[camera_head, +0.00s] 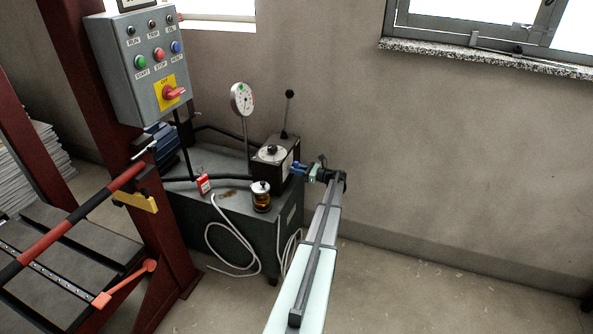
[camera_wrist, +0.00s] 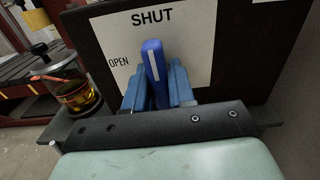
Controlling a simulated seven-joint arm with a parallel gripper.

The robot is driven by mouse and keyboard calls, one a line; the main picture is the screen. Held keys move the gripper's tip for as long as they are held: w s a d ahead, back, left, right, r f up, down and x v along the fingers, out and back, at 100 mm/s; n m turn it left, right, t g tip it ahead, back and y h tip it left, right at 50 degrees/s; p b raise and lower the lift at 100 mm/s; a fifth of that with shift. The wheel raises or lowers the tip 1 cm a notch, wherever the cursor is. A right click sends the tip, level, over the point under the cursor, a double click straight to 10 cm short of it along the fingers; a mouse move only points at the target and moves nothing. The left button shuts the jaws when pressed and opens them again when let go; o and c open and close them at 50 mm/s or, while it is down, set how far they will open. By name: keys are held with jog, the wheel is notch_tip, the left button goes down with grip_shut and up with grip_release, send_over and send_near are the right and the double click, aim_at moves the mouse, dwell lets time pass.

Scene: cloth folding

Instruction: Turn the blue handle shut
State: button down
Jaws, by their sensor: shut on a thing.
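The blue handle (camera_wrist: 154,62) with a white stripe stands in front of a white plate (camera_wrist: 205,30) in the wrist view. The plate reads SHUT at the top and OPEN at the left. The handle points up towards SHUT, leaning slightly left. My gripper (camera_wrist: 157,84) has its two blue fingers on either side of the handle, shut on it. The handle's lower end is hidden behind my gripper. In the head view my gripper (camera_head: 299,168) is at the right side of the black box (camera_head: 268,172); the handle cannot be made out there.
The box stands on a dark green cabinet (camera_head: 232,217) with a dial gauge (camera_head: 242,99) and an amber jar (camera_head: 261,198). The jar also shows left of my gripper in the wrist view (camera_wrist: 75,92). A grey control box (camera_head: 140,65) hangs at the left. Floor to the right is clear.

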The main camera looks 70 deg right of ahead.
jog(key=shift+m, duration=0.3)
jog(key=c, duration=1)
grip_release()
jog(key=shift+c, duration=0.2)
jog(key=shift+s, duration=0.15)
jog(key=s, duration=1.3)
jog(key=shift+s, duration=0.3)
